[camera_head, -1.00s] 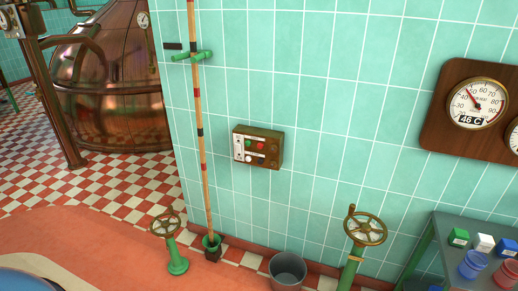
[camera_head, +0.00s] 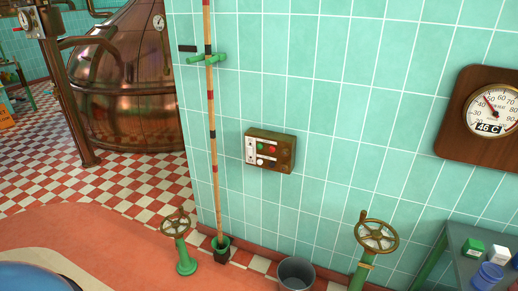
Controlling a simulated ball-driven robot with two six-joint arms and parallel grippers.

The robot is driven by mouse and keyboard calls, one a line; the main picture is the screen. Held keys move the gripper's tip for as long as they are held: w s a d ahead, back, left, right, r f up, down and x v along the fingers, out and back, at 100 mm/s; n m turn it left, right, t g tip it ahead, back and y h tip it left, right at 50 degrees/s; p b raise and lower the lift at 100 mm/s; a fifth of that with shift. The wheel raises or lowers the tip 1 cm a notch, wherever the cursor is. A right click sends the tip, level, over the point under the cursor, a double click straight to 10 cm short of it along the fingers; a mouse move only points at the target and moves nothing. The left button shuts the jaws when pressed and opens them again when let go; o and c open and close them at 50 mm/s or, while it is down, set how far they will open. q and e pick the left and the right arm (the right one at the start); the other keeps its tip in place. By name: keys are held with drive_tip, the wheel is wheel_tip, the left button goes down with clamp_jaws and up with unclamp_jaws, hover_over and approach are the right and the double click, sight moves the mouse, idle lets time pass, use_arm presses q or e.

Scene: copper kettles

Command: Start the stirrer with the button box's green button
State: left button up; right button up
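The button box (camera_head: 285,158) is a small brown-bronze box fixed to the green tiled wall, near the middle of the head view. Its face carries a green button (camera_head: 260,146), a red button (camera_head: 273,149) beside it to the right, and a white knob or button below. A pale strip runs down its left side. Nothing touches the box. Neither of my grippers is in view.
A striped pole (camera_head: 213,130) stands left of the box in a green holder. Two handwheel valves, left (camera_head: 177,225) and right (camera_head: 376,237), and a grey bucket (camera_head: 296,274) stand below. A copper kettle (camera_head: 125,90) is at left; a shelf (camera_head: 460,238) at lower right.

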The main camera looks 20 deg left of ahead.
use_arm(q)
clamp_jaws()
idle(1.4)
